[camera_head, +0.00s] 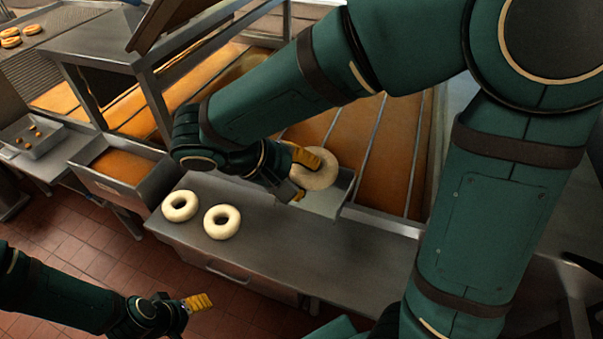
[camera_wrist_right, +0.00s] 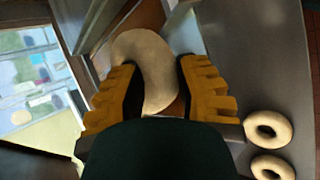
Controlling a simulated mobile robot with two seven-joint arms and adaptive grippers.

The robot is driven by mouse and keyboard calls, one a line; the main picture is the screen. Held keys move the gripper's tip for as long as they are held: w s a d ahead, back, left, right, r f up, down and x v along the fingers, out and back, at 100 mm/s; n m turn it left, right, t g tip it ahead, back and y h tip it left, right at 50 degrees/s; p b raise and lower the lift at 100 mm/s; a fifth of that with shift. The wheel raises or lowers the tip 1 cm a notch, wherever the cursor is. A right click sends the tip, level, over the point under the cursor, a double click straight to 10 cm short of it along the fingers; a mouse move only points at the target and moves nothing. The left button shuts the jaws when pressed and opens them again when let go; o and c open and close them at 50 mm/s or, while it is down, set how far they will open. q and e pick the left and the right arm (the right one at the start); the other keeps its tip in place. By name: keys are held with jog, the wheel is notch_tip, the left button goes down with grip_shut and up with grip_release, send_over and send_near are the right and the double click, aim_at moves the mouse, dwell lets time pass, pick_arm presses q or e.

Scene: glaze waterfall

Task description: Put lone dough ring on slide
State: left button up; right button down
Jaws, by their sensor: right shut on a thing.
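A pale dough ring (camera_head: 318,170) is held between the yellow fingers of my right gripper (camera_head: 303,172). In the right wrist view the dough ring (camera_wrist_right: 150,62) sits between the two fingers of the gripper (camera_wrist_right: 158,88), and its lower part is hidden. In the head view the ring is over a small metal slide (camera_head: 327,205) at the near end of the orange-brown channels. I cannot tell whether the ring touches the slide. My left gripper (camera_head: 197,303) is low at the left, away from the bench; its finger gap is unclear.
Two more dough rings (camera_head: 180,206) (camera_head: 222,222) lie side by side on the steel bench (camera_head: 300,250), left of the slide. A metal bin (camera_head: 118,165) of orange-brown liquid stands left of the bench. The bench right of the rings is clear. Tiled floor (camera_head: 70,250) lies in front.

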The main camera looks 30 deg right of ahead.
jog(key=shift+a+f+b, duration=0.1)
jog(key=shift+f+b, duration=0.45)
jog(key=shift+f, duration=0.15)
jog(key=shift+f+b, duration=1.35)
jog(key=shift+f, duration=0.45)
jog(key=c, duration=0.6)
grip_release()
jog(key=shift+c, duration=0.2)
jog(key=shift+r, duration=0.1)
jog(key=v, duration=1.2)
